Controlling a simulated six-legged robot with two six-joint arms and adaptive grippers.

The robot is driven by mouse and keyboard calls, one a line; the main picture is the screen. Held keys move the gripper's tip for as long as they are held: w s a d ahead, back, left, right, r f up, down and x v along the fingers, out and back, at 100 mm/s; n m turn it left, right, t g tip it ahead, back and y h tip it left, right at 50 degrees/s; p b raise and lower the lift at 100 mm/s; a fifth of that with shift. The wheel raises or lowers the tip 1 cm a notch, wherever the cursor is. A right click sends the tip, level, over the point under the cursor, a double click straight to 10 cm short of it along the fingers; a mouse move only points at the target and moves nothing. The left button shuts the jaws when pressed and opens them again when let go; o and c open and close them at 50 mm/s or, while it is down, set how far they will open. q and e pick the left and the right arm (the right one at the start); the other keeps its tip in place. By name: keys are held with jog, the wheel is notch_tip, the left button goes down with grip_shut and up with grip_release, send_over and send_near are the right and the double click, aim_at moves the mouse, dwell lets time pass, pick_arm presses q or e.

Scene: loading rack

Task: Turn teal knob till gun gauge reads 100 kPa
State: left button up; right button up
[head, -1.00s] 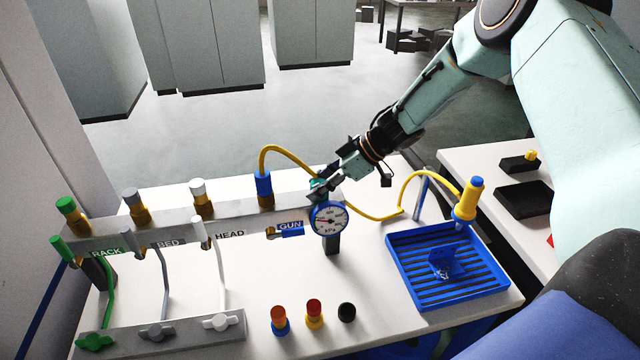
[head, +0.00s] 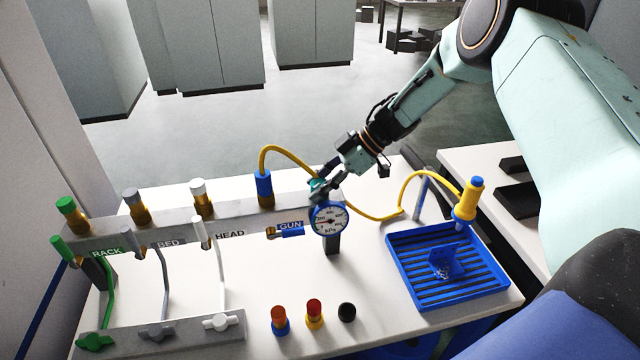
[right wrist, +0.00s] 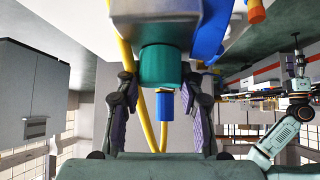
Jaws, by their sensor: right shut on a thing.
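The teal knob (head: 317,184) sits at the top of the gun gauge's regulator, at the right end of the grey manifold. My right gripper (head: 323,190) is shut on it from above. In the right wrist view the teal knob (right wrist: 161,67) lies between the two fingers of the right gripper (right wrist: 161,82). The gun gauge (head: 329,219) is a round white dial with a blue rim, just below the knob. Its needle points roughly left; the figures are too small for an exact reading.
A yellow hose (head: 285,153) arches beside the gripper from a blue fitting (head: 264,188). A blue tray (head: 405,262) and yellow gun (head: 468,200) stand to the right. Coloured caps (head: 314,312) stand in front. Green, grey and white valves line the left.

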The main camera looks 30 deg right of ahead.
jog(key=o, duration=0.8)
jog(key=shift+w+r, duration=0.15)
jog(key=shift+r, duration=0.1)
jog(key=o, duration=0.4)
jog(key=shift+f, duration=0.15)
jog(key=shift+v, duration=6)
jog(key=shift+f, duration=0.1)
